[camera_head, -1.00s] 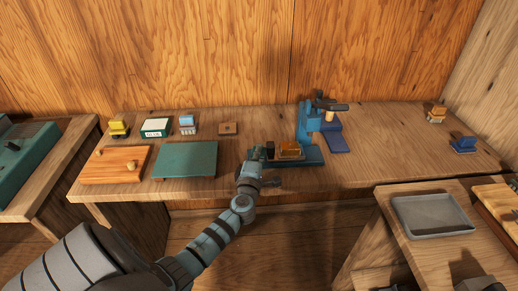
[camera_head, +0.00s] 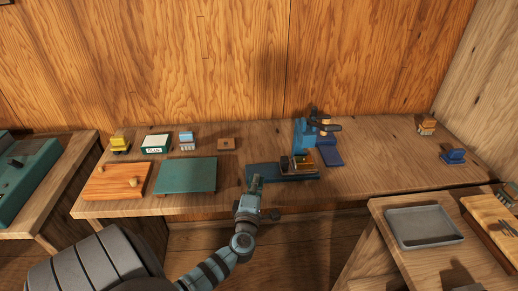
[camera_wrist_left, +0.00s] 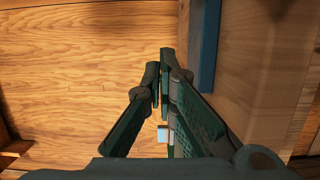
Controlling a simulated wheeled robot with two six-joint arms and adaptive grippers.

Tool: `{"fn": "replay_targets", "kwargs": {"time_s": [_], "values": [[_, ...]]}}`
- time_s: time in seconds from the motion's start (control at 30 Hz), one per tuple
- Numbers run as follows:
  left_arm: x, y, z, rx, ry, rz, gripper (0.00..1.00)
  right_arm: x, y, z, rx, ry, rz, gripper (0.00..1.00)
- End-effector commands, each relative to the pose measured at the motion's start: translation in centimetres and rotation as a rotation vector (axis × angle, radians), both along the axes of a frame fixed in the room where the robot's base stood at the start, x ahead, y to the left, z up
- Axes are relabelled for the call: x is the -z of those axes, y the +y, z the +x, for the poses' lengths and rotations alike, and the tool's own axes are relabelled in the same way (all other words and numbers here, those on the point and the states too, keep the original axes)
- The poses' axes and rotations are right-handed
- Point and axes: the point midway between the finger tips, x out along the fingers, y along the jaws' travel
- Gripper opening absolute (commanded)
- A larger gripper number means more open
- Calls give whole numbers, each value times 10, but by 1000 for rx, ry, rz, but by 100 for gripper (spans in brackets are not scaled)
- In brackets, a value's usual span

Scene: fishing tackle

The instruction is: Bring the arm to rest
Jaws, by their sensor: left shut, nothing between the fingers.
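My left gripper (camera_head: 256,182) is at the front edge of the long wooden bench (camera_head: 385,175), just in front of the left end of a blue base plate (camera_head: 262,173). Its fingers are shut and empty, pointing away from me. In the left wrist view the fingers (camera_wrist_left: 160,75) come together over wood, with nothing between them. A blue strip (camera_wrist_left: 206,45) runs beside them at the right. My right gripper is not in view.
A blue press (camera_head: 300,138) stands behind an amber block (camera_head: 302,161). A green board (camera_head: 187,174) and a wooden board (camera_head: 115,182) lie to the left. A grey tray (camera_head: 422,227) is at the right. Open space lies before the bench.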

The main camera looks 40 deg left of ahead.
Motion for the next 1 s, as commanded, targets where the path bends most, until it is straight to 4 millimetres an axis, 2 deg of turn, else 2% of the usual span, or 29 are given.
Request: {"fn": "replay_targets", "kwargs": {"time_s": [0.1,0.2,0.47,0.57,0.67,0.73,0.8,0.83,0.9,1.0], "values": [[0,-11,-20,-4,1,-1,0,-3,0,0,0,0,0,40],[0,-16,-28,-5,-1,-1,0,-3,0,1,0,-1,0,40],[0,-18,-27,0,0,3,0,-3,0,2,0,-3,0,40],[-8,-35,-21,79,0,45,0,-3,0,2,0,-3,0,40],[-28,-91,-9,312,18,190,0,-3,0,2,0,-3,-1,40],[-37,-154,-11,558,73,369,0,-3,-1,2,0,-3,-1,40],[-28,-215,-29,811,184,582,0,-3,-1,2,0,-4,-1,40],[-19,-235,-41,907,248,670,0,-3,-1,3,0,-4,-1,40],[6,-261,-69,1079,407,843,0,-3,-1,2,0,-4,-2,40],[39,-266,-111,1238,650,1018,0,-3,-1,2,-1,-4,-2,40]]}}
